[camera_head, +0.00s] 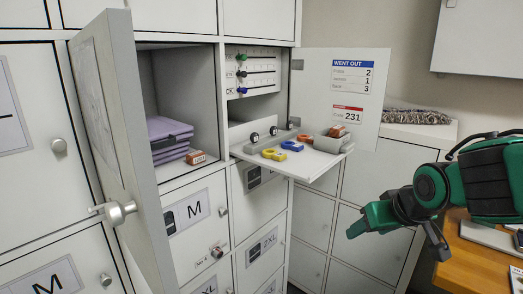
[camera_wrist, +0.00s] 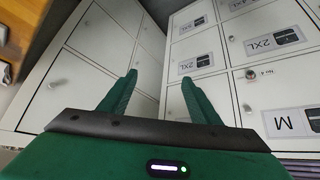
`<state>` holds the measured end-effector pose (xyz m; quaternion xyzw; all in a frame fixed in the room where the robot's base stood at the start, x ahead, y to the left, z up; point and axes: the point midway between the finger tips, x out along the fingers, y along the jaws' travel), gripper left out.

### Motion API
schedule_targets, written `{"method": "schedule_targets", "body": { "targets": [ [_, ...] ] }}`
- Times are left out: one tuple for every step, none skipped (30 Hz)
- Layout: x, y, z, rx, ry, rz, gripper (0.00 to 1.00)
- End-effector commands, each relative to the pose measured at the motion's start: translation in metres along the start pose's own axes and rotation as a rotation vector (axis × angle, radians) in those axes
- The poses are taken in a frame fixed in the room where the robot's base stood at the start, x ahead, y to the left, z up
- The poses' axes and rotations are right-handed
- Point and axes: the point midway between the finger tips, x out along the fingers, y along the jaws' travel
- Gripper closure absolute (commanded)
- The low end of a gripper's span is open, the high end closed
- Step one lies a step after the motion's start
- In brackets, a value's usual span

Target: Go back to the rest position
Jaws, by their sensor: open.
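My gripper (camera_head: 398,238) is at the right in the head view, in front of the lockers and left of the wooden desk. In the wrist view my gripper (camera_wrist: 160,92) shows two green fingers standing well apart with nothing between them. It is open and empty, and touches nothing that I can see. Beyond the fingers in the wrist view are closed white locker doors (camera_wrist: 90,40). The rest position itself is not marked in either view.
An open locker door (camera_head: 122,150) swings out at left; folded purple clothes (camera_head: 168,130) lie inside. A lowered shelf (camera_head: 310,165) with coloured tags juts out at centre, beside an open panel (camera_head: 345,90). A wooden desk (camera_head: 465,255) stands at right.

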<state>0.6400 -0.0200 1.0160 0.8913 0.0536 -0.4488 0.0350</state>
Motion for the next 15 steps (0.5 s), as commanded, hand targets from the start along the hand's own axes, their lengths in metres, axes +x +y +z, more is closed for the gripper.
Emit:
{"method": "schedule_targets", "body": {
  "targets": [
    [-0.006,0.028,0.021,0.065,-0.062,0.042,0.43],
    [-0.010,0.042,0.034,0.102,-0.102,0.063,0.43],
    [-0.016,0.059,0.053,0.155,-0.158,0.091,0.43],
    [-0.022,0.071,0.068,0.195,-0.199,0.108,0.43],
    [-0.028,0.082,0.082,0.238,-0.240,0.126,0.43],
    [-0.037,0.094,0.102,0.295,-0.295,0.146,0.43],
    [-0.044,0.102,0.117,0.338,-0.335,0.158,0.43],
    [-0.052,0.108,0.131,0.380,-0.373,0.169,0.43],
    [-0.061,0.114,0.149,0.434,-0.422,0.179,0.43],
    [-0.068,0.117,0.161,0.472,-0.455,0.185,0.43],
    [-0.075,0.120,0.172,0.508,-0.486,0.190,0.43],
    [-0.083,0.122,0.185,0.550,-0.522,0.193,0.43],
    [-0.089,0.122,0.194,0.578,-0.546,0.195,0.43],
    [-0.093,0.122,0.201,0.602,-0.567,0.196,0.43],
    [-0.099,0.122,0.208,0.629,-0.589,0.197,0.43]
  ]
}}
